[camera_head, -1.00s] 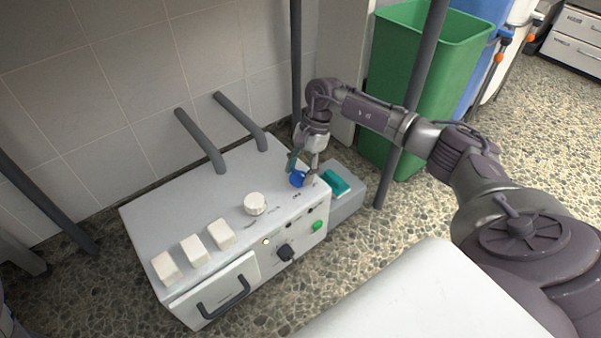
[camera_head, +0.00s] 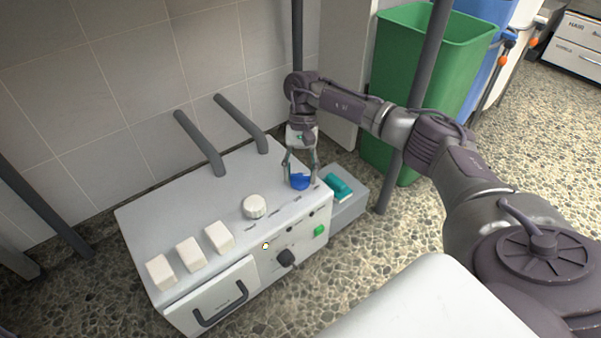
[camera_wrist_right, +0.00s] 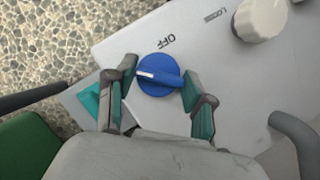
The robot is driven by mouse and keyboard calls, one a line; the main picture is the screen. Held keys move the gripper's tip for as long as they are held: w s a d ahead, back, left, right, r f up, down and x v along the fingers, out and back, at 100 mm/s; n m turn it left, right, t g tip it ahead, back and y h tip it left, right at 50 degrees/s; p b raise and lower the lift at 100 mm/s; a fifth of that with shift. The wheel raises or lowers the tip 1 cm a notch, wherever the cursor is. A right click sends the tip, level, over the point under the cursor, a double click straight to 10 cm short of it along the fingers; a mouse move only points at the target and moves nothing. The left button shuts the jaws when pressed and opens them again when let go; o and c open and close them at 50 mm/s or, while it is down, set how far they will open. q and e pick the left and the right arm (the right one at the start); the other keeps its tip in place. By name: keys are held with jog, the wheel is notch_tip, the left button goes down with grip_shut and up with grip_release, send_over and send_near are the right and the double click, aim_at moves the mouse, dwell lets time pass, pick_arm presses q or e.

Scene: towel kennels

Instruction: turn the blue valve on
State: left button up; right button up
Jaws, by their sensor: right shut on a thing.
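The blue valve (camera_head: 300,182) is a round knob on the top of the light grey machine (camera_head: 190,215), near its right end. It also shows in the right wrist view (camera_wrist_right: 158,88), with a raised bar and a white mark on the bar pointing left. The printed word OFF is just above it in that view. My right gripper (camera_head: 301,173) comes down from above, with its fingers on either side of the valve, shut on it. The fingers partly hide the valve in the head view. My left gripper is not in view.
A white knob (camera_head: 254,206) and several white blocks (camera_head: 219,237) are on the machine's top. Two grey pipes (camera_head: 241,123) rise behind them. A teal item (camera_head: 339,187) lies in a grey box to the right. A green bin (camera_head: 422,85) stands behind my right arm.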

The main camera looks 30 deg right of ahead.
dwell(0.5)
jog(key=o, duration=1.2)
jog(key=shift+c, duration=0.2)
jog(key=shift+r, duration=0.1)
jog(key=v, duration=1.1)
jog(key=shift+w+r, duration=0.15)
jog(key=shift+r, duration=0.15)
